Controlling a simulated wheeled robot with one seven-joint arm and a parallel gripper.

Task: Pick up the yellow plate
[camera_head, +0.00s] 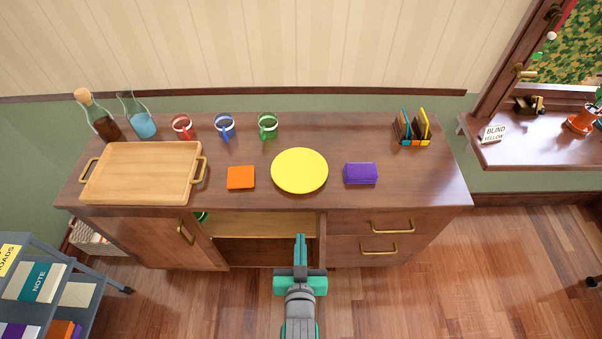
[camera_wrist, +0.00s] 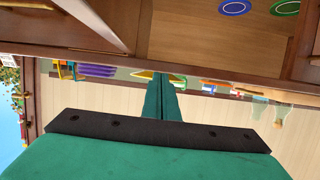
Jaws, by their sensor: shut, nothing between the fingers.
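The yellow plate (camera_head: 299,171) lies flat on the wooden sideboard top (camera_head: 335,140), between an orange block (camera_head: 241,177) and a purple block (camera_head: 360,173). My gripper (camera_head: 300,241) is shut and empty, in front of the sideboard's open middle compartment and nearer the camera than the plate. In the wrist view, the closed green fingers (camera_wrist: 165,95) point towards the sideboard, and the plate's yellow edge (camera_wrist: 143,74) shows just beside their tips. The wrist picture appears upside down. The fingers are apart from the plate in the head view.
A wooden tray (camera_head: 140,198) with brass handles stands left. A card holder (camera_head: 412,128) stands at the right. A cabinet door (camera_head: 165,240) hangs open at left.

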